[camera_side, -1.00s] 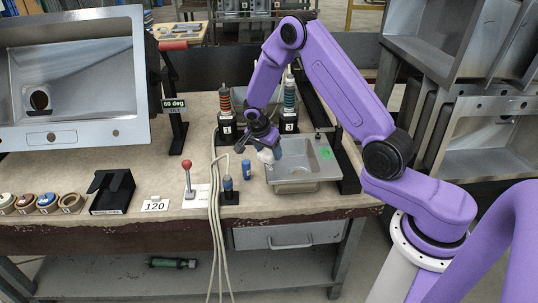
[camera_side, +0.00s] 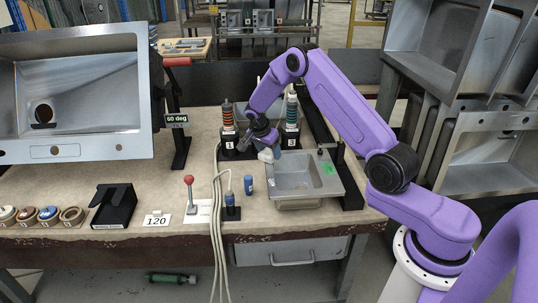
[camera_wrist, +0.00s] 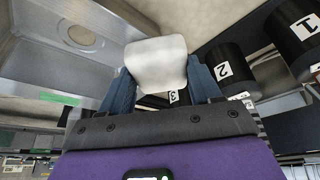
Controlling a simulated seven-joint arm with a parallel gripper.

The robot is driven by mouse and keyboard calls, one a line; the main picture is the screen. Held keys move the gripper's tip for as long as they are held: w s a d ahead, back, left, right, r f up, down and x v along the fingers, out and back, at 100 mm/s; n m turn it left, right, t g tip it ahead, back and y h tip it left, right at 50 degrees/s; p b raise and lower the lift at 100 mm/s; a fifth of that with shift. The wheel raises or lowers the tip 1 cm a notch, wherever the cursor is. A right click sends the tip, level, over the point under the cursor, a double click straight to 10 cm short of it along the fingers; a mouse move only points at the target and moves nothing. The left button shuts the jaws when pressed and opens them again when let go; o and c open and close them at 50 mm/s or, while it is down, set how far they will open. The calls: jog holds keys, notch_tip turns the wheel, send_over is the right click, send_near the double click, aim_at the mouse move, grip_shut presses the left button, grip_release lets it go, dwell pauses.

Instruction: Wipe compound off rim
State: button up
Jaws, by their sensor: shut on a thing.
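My gripper (camera_side: 270,149) is shut on a white pad (camera_side: 265,155), which looks like a folded cloth. In the wrist view the white pad (camera_wrist: 157,62) sits between my two blue fingers and hides their tips. A small steel sink (camera_side: 293,181) with a green sticker rests on the bench, just in front and to the right of the pad in the side view. The pad appears above the sink's back left corner; I cannot tell if it touches. The sink basin with its round drain (camera_wrist: 82,35) fills the wrist view's upper left. No compound on the rim can be made out.
Numbered black holders with cartridges (camera_side: 291,118) stand behind the sink. A large tilted sink (camera_side: 85,130) stands at far left.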

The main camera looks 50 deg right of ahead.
jog(key=shift+r, duration=4.1)
